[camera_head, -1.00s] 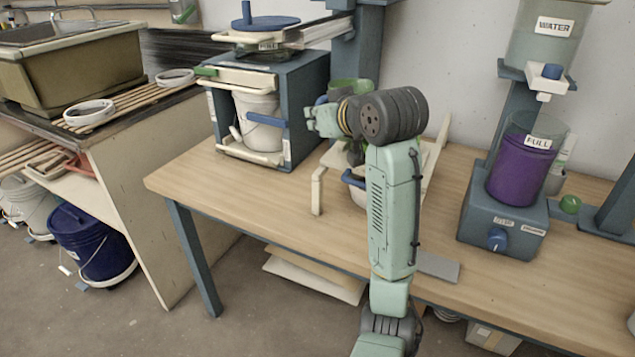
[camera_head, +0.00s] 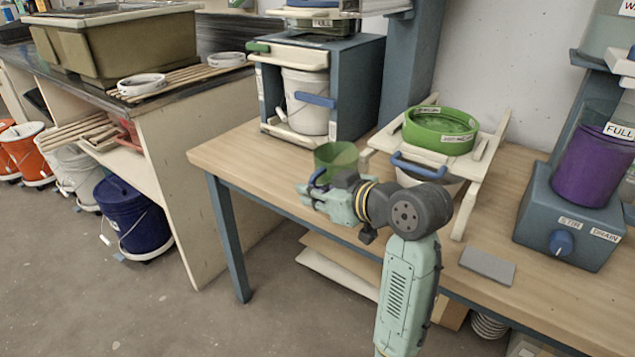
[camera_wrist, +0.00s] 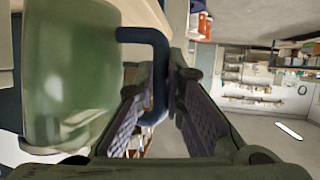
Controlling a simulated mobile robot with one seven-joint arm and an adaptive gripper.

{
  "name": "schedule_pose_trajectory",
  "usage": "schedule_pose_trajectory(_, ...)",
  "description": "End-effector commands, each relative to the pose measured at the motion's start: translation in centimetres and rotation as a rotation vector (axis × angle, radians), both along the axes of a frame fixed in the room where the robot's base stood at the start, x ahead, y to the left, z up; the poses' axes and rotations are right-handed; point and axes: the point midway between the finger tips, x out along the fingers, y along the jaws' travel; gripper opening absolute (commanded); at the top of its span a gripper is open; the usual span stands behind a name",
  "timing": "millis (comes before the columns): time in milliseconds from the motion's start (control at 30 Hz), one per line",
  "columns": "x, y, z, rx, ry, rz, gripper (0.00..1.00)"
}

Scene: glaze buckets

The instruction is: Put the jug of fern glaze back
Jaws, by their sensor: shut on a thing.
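A green, see-through jug (camera_head: 337,160) with a dark blue handle is held upright by my gripper (camera_head: 318,189). In the head view it appears over the front part of the wooden table; whether it touches the table I cannot tell. In the wrist view the jug (camera_wrist: 70,75) fills the left side, and its dark handle (camera_wrist: 157,75) runs between my two finger pads, which are closed on it. A green sieve-like ring (camera_head: 440,130) with green glaze in it sits on a cream stand with a blue-handled bucket below. I cannot read a label on the jug.
A blue cabinet (camera_head: 362,85) holding a white bucket (camera_head: 306,100) stands at the back left of the table (camera_head: 240,160). A blue stir-and-drain unit (camera_head: 570,215) with a purple container (camera_head: 590,160) is at right. A grey slab (camera_head: 487,266) lies near the front edge.

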Motion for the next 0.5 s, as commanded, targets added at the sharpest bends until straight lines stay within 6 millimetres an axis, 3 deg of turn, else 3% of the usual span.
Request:
schedule_pose_trajectory(100, 3.3, 0.1, 0.0, 0.002, 0.004, -0.001, 0.0)
schedule_pose_trajectory(300, 7.7, 0.2, -0.5, 0.0, 0.003, -0.001, 0.0)
schedule_pose_trajectory(500, 9.2, 0.3, -0.9, 0.0, -0.001, -0.002, 0.0)
